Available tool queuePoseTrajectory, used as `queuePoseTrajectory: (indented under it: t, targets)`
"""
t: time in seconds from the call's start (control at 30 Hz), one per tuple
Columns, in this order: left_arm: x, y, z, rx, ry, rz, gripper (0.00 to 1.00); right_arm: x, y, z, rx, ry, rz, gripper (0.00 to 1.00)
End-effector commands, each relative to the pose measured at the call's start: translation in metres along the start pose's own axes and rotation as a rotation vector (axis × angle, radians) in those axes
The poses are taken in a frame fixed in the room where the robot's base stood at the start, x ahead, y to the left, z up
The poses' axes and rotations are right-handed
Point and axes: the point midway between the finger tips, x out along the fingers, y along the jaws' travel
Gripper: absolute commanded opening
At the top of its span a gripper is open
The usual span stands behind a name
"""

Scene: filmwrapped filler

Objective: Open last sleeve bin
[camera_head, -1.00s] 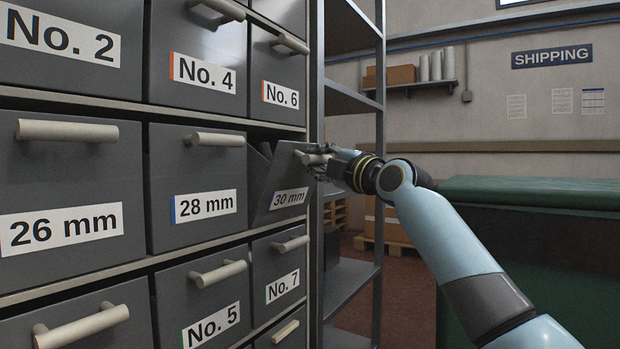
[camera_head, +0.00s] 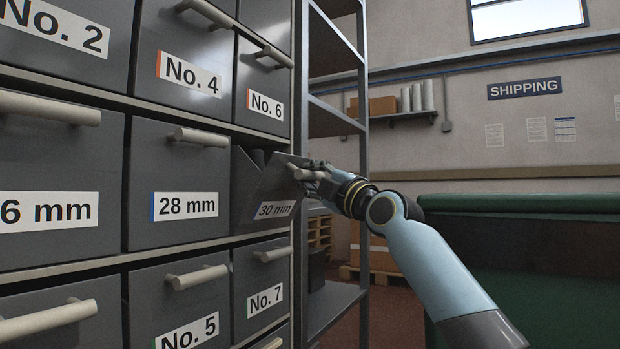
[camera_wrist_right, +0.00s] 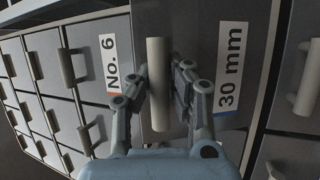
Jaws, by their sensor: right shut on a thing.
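The 30 mm bin (camera_head: 268,190) is the rightmost bin of its row in the head view. Its front is tilted outward at the top, and a dark opening shows above its side. My right gripper (camera_head: 312,173) is shut on the bin's pale bar handle (camera_head: 300,172). In the right wrist view the handle (camera_wrist_right: 158,75) stands between the two fingers of my right gripper (camera_wrist_right: 160,95), beside the 30 mm label (camera_wrist_right: 230,68). My left gripper is in neither view now.
Closed bins surround it: the 28 mm bin (camera_head: 180,180) to the left, No. 6 (camera_head: 264,95) above and No. 7 (camera_head: 262,285) below. A metal shelf rack (camera_head: 335,120) stands just right of the cabinet. A green container (camera_head: 520,205) stands at the right.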

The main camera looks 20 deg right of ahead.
Motion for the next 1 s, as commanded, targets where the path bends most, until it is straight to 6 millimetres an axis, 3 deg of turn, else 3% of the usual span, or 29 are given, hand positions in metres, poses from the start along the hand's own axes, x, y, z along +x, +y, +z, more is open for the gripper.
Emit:
queuePoseTrajectory:
  t: [0.1, 0.13, 0.23, 0.57, 0.67, 1.0]
  targets:
    - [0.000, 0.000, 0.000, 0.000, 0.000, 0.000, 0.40, 0.000, 0.002, 0.000, -0.004, 0.000, 0.004, 0.00]
    - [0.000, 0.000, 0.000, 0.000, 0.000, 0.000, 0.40, 0.000, 0.002, 0.000, -0.004, 0.000, 0.004, 0.17]
    - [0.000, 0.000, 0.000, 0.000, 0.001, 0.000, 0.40, 0.000, 0.002, 0.000, -0.003, 0.000, 0.003, 0.28]
    - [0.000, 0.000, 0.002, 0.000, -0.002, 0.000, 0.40, -0.004, 0.000, 0.001, -0.002, -0.001, 0.000, 0.28]
    - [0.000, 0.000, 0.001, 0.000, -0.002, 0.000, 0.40, -0.016, -0.001, 0.001, -0.004, -0.001, -0.001, 0.28]
    - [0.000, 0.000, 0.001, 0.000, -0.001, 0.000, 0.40, -0.092, 0.000, 0.000, -0.009, 0.002, -0.002, 0.28]
